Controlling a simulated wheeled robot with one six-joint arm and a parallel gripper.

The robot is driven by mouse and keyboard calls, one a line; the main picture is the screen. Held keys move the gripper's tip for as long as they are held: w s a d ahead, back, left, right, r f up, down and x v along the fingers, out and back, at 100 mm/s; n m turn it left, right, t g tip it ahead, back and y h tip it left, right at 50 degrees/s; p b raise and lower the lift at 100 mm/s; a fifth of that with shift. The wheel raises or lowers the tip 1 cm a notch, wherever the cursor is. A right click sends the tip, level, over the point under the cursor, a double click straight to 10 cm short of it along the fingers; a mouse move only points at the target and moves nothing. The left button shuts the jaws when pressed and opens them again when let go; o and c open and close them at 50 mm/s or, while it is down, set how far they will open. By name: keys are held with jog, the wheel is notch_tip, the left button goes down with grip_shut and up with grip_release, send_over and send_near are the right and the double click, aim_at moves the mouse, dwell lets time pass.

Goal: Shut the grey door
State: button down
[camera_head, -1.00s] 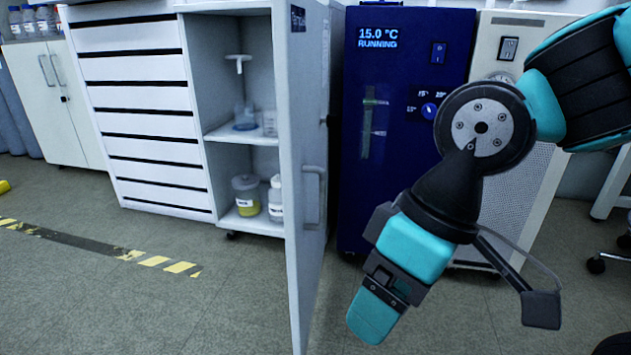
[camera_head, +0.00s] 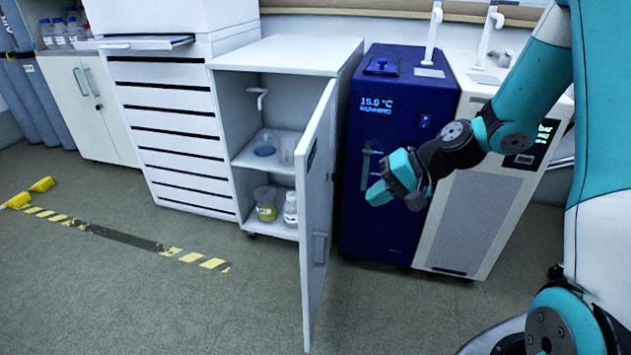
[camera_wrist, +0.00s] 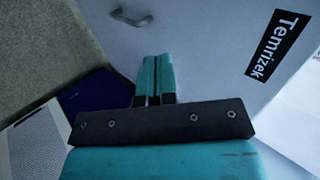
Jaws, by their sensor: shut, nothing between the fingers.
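The grey door (camera_head: 318,205) stands wide open on the low grey cabinet (camera_head: 290,55), hinged at the cabinet's right side and swung out toward me. Its handle (camera_head: 320,248) is low on the right-hand face. The wrist view shows the door (camera_wrist: 200,45) filling much of the picture, with its handle (camera_wrist: 131,18) at the top and a dark "Temrizek" label (camera_wrist: 277,44). My gripper (camera_head: 378,194) is shut and empty, to the right of the door in the head view. In the wrist view my fingertips (camera_wrist: 156,62) point at the door face; I cannot tell whether they touch it.
Inside the cabinet are a yellow-filled jar (camera_head: 265,204), a white bottle (camera_head: 290,210) and glassware (camera_head: 264,146). A blue chiller (camera_head: 395,130) and a white unit (camera_head: 478,215) stand right of the door. The floor (camera_head: 200,310) left of the door is clear, apart from striped tape (camera_head: 190,257).

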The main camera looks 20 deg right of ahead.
jog(key=b, duration=0.2)
send_near(311, 216)
jog(key=shift+m, duration=0.3)
jog(key=x, duration=0.6)
jog(key=shift+s+d+f, duration=0.2)
jog(key=shift+f, duration=0.25)
jog(key=shift+w+a, duration=0.25)
jog(key=shift+a, duration=0.15)
